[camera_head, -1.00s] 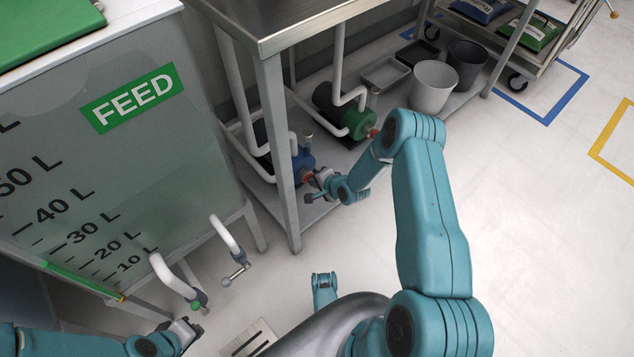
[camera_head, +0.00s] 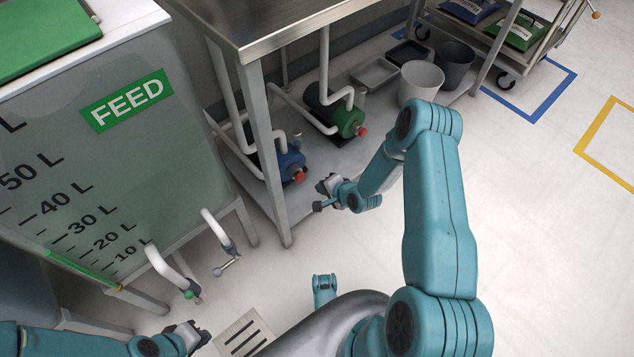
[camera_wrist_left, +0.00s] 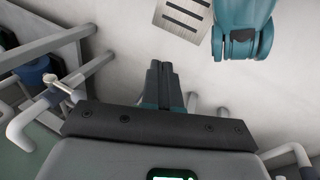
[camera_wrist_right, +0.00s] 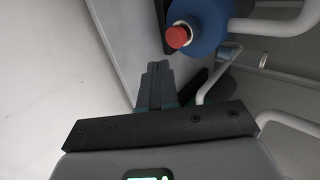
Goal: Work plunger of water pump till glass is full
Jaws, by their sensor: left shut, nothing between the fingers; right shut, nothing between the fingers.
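A blue pump (camera_head: 290,160) with a red button (camera_head: 299,176) on its end lies on the low shelf under the steel table. The button also shows at the top of the right wrist view (camera_wrist_right: 177,37). A green pump (camera_head: 345,118) with a red button (camera_head: 362,131) lies behind it. My right gripper (camera_head: 322,190) is shut and empty, just right of the blue pump's button and apart from it. Its closed fingers show in the right wrist view (camera_wrist_right: 157,75). My left gripper (camera_head: 196,334) is shut and empty, low near the tank's outlet pipes. No glass is recognisable.
The FEED tank (camera_head: 150,150) with a litre scale stands at left. Two white outlet pipes, one green-tipped (camera_head: 165,265), stick out from it. A table leg (camera_head: 265,150) stands left of the blue pump. Grey buckets (camera_head: 420,82) and trays are farther back.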

